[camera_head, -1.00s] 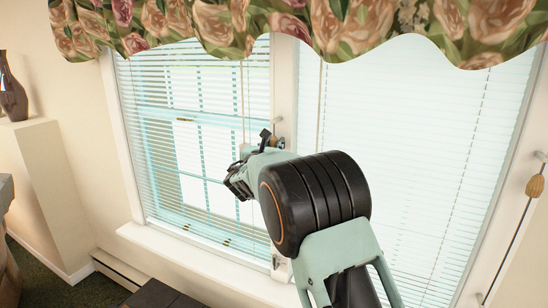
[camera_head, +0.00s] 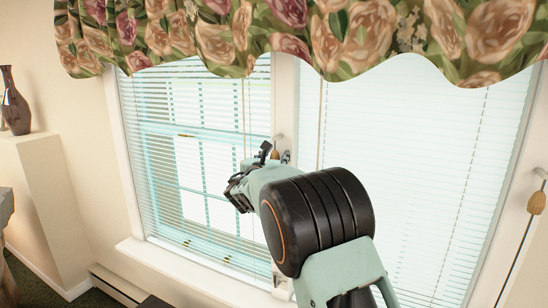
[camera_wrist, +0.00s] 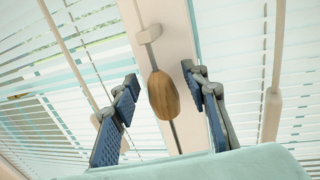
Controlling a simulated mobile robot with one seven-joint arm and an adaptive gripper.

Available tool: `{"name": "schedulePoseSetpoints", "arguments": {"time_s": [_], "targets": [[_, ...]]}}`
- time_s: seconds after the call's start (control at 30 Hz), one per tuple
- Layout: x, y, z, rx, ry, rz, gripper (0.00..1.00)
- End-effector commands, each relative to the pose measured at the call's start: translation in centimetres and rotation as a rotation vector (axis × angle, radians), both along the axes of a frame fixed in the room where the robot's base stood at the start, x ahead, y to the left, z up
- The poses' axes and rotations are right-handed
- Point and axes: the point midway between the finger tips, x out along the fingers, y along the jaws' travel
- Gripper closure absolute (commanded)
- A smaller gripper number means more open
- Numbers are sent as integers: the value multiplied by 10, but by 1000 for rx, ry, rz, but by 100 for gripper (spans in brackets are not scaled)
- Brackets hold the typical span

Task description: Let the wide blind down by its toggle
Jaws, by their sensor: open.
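A brown wooden toggle (camera_wrist: 162,95) hangs on a cord at the post between the two windows. In the wrist view it is framed between the fingers of my gripper (camera_wrist: 160,79), with a gap on both sides. My gripper is open and empty. In the head view this toggle (camera_head: 276,153) shows just beyond my gripper (camera_head: 236,192). The left blind (camera_head: 215,110) has spaced slats and hangs nearly to the sill. The right blind (camera_head: 400,140) looks wider, with closely set slats; my arm hides part of it. A second wooden toggle (camera_head: 537,203) hangs at the far right.
A floral valance (camera_head: 300,40) hangs across the top of both windows. A white sill (camera_head: 190,265) runs below. A dark vase (camera_head: 15,105) stands on a pale ledge (camera_head: 30,150) at the left. In the wrist view, a pale rod (camera_wrist: 271,110) hangs right of the gripper.

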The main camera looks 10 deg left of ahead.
Motion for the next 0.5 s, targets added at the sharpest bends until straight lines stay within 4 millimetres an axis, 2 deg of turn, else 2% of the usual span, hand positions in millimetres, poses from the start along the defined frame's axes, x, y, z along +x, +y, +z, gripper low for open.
{"name": "schedulePoseSetpoints", "arguments": {"time_s": [0.17,0.27,0.5], "targets": [[-10,3,-1,-1,2,2,58],[-23,5,0,-1,1,2,58],[-68,12,1,0,0,3,58]]}}
